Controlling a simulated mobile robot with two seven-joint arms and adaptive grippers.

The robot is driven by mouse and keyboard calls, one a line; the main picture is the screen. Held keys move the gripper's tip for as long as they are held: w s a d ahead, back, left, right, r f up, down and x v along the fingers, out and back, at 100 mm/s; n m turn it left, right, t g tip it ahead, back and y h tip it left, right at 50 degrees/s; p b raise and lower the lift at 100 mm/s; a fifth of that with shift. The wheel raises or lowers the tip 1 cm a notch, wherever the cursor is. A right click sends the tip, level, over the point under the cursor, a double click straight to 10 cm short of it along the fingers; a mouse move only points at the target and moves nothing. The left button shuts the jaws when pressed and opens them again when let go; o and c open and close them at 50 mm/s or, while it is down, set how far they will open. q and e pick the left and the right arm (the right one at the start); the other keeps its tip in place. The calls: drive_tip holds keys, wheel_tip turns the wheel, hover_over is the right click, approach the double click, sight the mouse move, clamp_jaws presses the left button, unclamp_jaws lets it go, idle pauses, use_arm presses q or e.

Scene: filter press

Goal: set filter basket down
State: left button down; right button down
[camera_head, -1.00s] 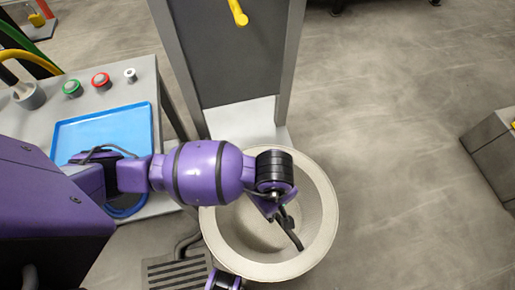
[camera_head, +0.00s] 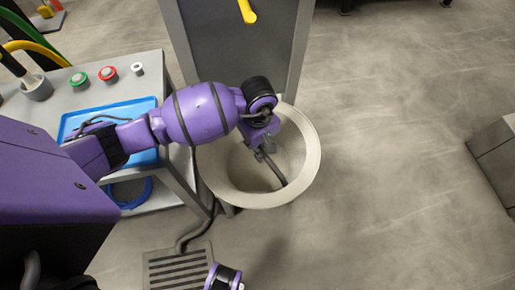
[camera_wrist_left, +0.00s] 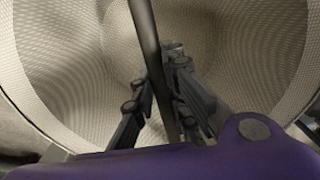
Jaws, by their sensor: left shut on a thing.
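The filter basket (camera_head: 311,160) is a round, pale beige bowl with a wide rim, in the middle of the head view. A thin dark bar, its handle (camera_head: 276,172), crosses its opening. My left gripper (camera_head: 264,151) is over the opening and shut on this bar. In the left wrist view, the fingers (camera_wrist_left: 172,108) close around the dark handle (camera_wrist_left: 146,40), with the mesh inside of the basket (camera_wrist_left: 60,60) behind. The basket's underside is hidden, so I cannot tell whether it touches anything.
A grey panelled stand (camera_head: 235,45) with a yellow handle (camera_head: 247,11) is right behind the basket. A grey table (camera_head: 98,92) with a blue tray (camera_head: 140,112) and buttons is at left. A floor drain (camera_head: 178,268) lies below. Open floor (camera_head: 400,150) is at right.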

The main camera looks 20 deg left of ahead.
use_arm(q)
drive_tip(key=shift+w+a+f, duration=0.1)
drive_tip(key=shift+w+f, duration=0.1)
drive_tip(key=shift+f, duration=0.65)
drive_tip(key=shift+w+a+f, duration=0.1)
drive_tip(key=shift+w+f, duration=0.1)
drive_tip(key=shift+f, duration=0.65)
drive_tip(key=shift+f, duration=0.15)
drive_tip(key=c, duration=1.8)
unclamp_jaws()
drive_tip(key=shift+o, duration=0.2)
wheel_tip(320, 180, up, 12)
drive_tip(key=shift+r+p, duration=0.15)
drive_tip(key=shift+p, duration=0.35)
